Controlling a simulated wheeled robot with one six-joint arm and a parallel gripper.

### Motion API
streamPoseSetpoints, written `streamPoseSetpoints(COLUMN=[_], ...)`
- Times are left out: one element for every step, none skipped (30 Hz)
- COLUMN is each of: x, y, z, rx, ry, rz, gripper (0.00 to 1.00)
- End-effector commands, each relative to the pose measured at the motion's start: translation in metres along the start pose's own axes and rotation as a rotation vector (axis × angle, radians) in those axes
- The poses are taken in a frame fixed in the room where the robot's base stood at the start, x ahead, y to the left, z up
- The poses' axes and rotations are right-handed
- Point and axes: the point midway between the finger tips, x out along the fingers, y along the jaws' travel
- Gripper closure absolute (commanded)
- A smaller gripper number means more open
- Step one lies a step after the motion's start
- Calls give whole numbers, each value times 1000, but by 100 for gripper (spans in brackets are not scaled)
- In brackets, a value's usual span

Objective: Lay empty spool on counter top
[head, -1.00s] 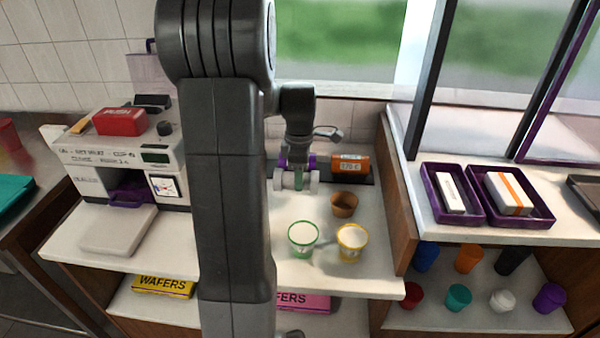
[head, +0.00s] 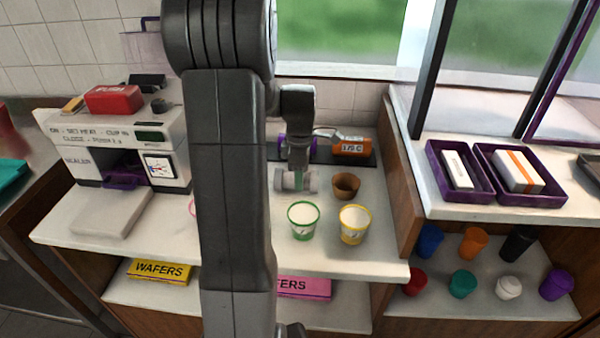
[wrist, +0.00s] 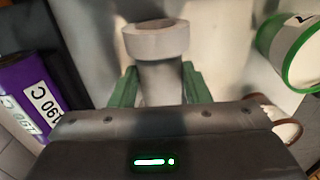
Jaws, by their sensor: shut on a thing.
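The empty spool (head: 311,181) is pale grey with wide end flanges and a narrower core. My gripper (head: 296,179) is shut on it, low over the white counter top (head: 377,245). In the wrist view the spool (wrist: 157,42) sits between the green fingers (wrist: 160,88), one on each side of its core. In the head view it lies on its side, left of the brown cup. I cannot tell whether it touches the counter.
An orange unit (head: 354,149) marked with a temperature and a purple one (wrist: 32,97) are behind. My arm hides the counter's left middle.

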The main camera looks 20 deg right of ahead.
Motion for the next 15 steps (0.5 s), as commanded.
streamPoseSetpoints(x=[0, 0, 0, 0, 0, 0, 0, 0, 0, 0, 0, 0, 0, 0, 0], y=[0, 0, 0, 0, 0, 0, 0, 0, 0, 0, 0, 0, 0, 0, 0], z=[0, 0, 0, 0, 0, 0, 0, 0, 0, 0, 0, 0, 0, 0, 0], rx=[0, 0, 0, 0, 0, 0, 0, 0, 0, 0, 0, 0, 0, 0, 0], ry=[0, 0, 0, 0, 0, 0, 0, 0, 0, 0, 0, 0, 0, 0, 0], rz=[0, 0, 0, 0, 0, 0, 0, 0, 0, 0, 0, 0, 0, 0, 0], gripper=[79, 79, 79, 79, 79, 79, 79, 79, 79, 79, 79, 51, 45, 40, 32])
